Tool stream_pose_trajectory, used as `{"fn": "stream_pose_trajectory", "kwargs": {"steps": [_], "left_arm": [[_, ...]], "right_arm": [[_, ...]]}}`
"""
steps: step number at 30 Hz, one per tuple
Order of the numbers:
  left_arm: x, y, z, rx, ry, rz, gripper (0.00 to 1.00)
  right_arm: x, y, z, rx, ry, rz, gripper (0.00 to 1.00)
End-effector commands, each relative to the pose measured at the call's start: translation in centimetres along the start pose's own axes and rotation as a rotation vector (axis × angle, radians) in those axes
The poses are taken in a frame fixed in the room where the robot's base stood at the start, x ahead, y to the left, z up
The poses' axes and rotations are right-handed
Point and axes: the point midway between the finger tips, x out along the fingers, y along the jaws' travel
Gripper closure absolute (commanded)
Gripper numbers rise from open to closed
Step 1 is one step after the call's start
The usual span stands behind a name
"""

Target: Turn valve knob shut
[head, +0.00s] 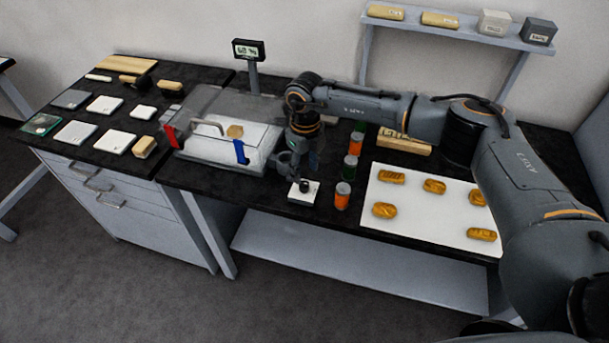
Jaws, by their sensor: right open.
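A small dark knob (304,186) stands on a white square base (297,196) near the front edge of the dark bench; I take it as the valve knob. My right gripper (299,172) points down just above the knob. It is open, and its fingers look apart from the knob, though the dark parts overlap and contact is hard to tell. How far the knob is turned cannot be made out. My left gripper is not in view.
Left of the knob is a clear-lidded box (211,153) with red and blue clamps. Orange and green jars (342,196) stand close on the right, beside a white board (408,217) with several golden pieces. A display post (252,70) stands behind.

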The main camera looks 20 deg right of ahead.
Motion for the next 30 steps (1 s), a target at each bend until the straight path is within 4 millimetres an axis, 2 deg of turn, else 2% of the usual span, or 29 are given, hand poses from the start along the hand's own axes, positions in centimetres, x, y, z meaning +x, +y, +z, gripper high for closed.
{"fn": "stream_pose_trajectory", "kwargs": {"steps": [3,9,20,23,27,28,30], "left_arm": [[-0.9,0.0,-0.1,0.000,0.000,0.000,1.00],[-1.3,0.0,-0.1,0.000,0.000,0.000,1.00],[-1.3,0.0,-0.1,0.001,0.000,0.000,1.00],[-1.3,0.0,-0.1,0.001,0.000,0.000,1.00],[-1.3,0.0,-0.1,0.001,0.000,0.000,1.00],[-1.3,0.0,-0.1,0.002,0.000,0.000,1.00],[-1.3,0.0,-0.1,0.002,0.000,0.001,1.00]], "right_arm": [[2.0,0.1,0.0,0.000,0.002,0.001,0.51],[4.4,0.1,0.1,0.000,0.000,0.002,0.51],[5.1,0.1,0.1,-0.001,-0.002,0.001,0.51],[5.0,0.1,0.1,-0.001,-0.002,0.001,0.68],[5.0,0.1,0.1,-0.001,-0.002,0.001,0.96],[5.0,0.1,0.1,-0.001,-0.002,0.001,1.00],[5.0,0.1,0.1,-0.001,-0.002,0.001,1.00]]}}
